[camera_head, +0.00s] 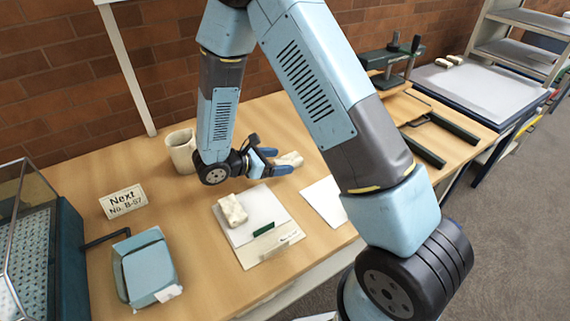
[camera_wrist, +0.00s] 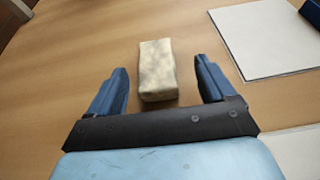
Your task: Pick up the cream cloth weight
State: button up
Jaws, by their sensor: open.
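A cream cloth weight (camera_wrist: 157,70) lies on the wooden table in the wrist view, a mottled oblong block. My gripper (camera_wrist: 165,82) is open, with one blue finger on each side of the weight and a gap on both sides. In the head view this weight (camera_head: 290,159) shows at the fingertips of my gripper (camera_head: 279,161), partly hidden by them. A second cream weight (camera_head: 233,209) rests on a white sheet on a board nearer the front.
The board with the sheet (camera_head: 268,205) and a loose white sheet (camera_head: 325,203) lie near the front edge. A cream pot (camera_head: 181,151) stands behind my gripper. A blue box (camera_head: 147,268), a sign (camera_head: 123,201) and a glass-topped case (camera_head: 35,240) are at left.

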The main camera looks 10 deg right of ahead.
aim_at(288, 159)
jog(key=shift+x, duration=1.95)
jog(key=shift+w, duration=0.15)
jog(key=c, duration=1.4)
